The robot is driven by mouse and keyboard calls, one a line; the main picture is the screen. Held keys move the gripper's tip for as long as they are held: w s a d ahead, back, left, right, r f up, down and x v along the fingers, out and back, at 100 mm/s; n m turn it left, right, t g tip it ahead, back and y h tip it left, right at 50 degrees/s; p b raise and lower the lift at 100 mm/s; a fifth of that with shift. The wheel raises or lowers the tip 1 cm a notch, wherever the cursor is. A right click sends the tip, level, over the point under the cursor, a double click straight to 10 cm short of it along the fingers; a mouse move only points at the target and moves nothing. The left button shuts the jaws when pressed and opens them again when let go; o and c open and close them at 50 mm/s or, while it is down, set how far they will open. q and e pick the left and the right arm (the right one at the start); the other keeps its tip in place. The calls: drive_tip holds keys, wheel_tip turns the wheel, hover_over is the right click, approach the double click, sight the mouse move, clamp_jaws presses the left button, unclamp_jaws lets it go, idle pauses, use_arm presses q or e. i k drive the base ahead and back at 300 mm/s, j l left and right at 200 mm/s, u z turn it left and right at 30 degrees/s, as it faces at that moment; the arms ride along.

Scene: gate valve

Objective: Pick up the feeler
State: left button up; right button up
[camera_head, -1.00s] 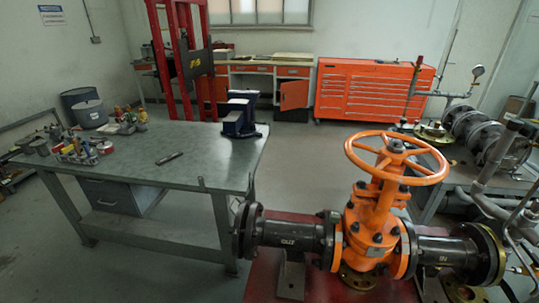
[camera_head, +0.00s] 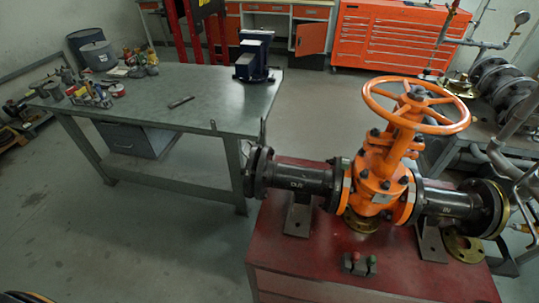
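A small dark flat object (camera_head: 181,102), likely the feeler, lies alone on the grey metal workbench (camera_head: 215,118), near the middle of its top. It is too small to make out in detail. Neither of my grippers is in view, so nothing is seen touching or holding it.
A dark blue vise (camera_head: 253,58) stands at the bench's back right corner. Cans and bottles (camera_head: 95,92) crowd its left end. An orange gate valve (camera_head: 385,165) with flanged pipes sits on a red stand (camera_head: 330,270) at right. Floor in front of the bench is clear.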

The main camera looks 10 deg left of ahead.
sight(372, 261)
drive_tip(key=z, duration=1)
